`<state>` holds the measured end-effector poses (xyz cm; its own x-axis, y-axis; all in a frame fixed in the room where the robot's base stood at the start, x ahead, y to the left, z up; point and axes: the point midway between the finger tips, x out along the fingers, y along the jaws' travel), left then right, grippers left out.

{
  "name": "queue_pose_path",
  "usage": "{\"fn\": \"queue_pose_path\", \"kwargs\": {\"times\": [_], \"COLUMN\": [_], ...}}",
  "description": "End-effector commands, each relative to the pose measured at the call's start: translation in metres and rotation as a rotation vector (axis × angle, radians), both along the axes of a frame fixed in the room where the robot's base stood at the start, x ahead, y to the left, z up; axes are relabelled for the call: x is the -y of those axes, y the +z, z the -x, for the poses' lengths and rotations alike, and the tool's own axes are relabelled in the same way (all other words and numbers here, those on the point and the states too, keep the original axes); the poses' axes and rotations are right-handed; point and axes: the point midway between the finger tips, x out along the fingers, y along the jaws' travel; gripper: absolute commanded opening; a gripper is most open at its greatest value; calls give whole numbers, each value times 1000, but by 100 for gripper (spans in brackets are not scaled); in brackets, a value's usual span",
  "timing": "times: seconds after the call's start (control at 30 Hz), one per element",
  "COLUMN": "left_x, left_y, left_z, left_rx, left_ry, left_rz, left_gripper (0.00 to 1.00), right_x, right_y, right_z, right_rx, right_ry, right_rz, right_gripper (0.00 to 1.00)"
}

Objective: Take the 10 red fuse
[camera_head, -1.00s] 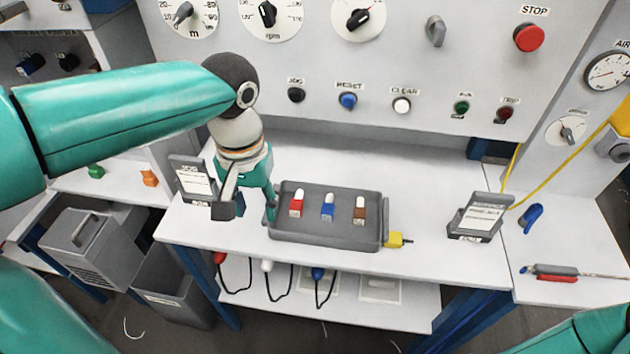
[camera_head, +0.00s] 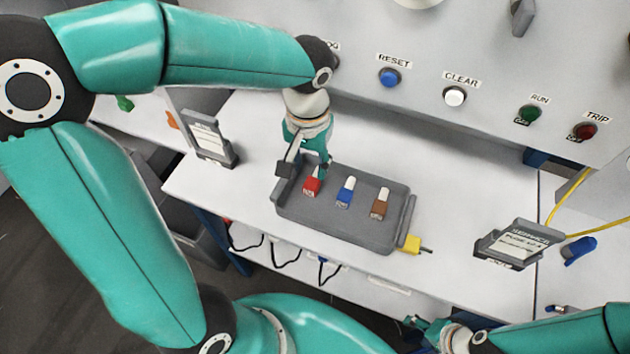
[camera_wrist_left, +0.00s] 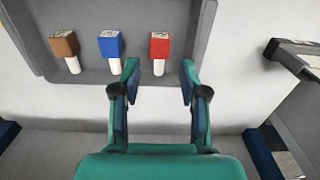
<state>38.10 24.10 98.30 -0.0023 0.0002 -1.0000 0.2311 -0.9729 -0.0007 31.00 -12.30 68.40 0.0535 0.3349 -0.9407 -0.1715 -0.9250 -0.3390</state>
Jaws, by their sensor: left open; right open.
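The red fuse (camera_head: 311,185) stands in the left part of a grey tray (camera_head: 330,228), with its white end showing. It also shows in the left wrist view (camera_wrist_left: 159,50), ahead of my fingers and roughly between their lines. My left gripper (camera_head: 305,172) is open and empty at the tray's left end, close to the red fuse. Its two fingers (camera_wrist_left: 158,75) spread apart in the left wrist view, with no contact seen. My right gripper (camera_head: 430,325) is at the bottom right of the head view, away from the tray and partly hidden; it is open.
A blue fuse (camera_head: 346,191) and a brown fuse (camera_head: 380,203) stand right of the red one. Card holders stand left (camera_head: 212,140) and right (camera_head: 515,244). The button panel (camera_head: 480,60) rises behind.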

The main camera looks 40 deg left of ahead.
Motion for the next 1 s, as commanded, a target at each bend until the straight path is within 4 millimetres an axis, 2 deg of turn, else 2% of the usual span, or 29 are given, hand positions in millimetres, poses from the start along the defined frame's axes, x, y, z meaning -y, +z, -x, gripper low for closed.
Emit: {"fn": "queue_pose_path", "kwargs": {"times": [0.1, 0.37, 0.7, 1.0], "left_x": [0, 0, -1, -1], "left_y": [-19, -35, -78, -82], "left_z": [0, -1, -7, -7], "left_rx": [-3, -2, -3, 1], "left_ry": [1, 1, 0, 1], "left_rz": [-1, 0, 1, 2], "left_gripper": [44, 44, 44, 42], "right_x": [0, 0, 0, 0], "right_y": [-1, 1, 6, 6], "right_z": [0, 0, 0, 0], "right_rx": [0, 0, 1, 0], "right_ry": [0, 0, 0, 0], "right_rz": [0, 0, 0, 0], "right_gripper": [59, 59, 59, 59]}}
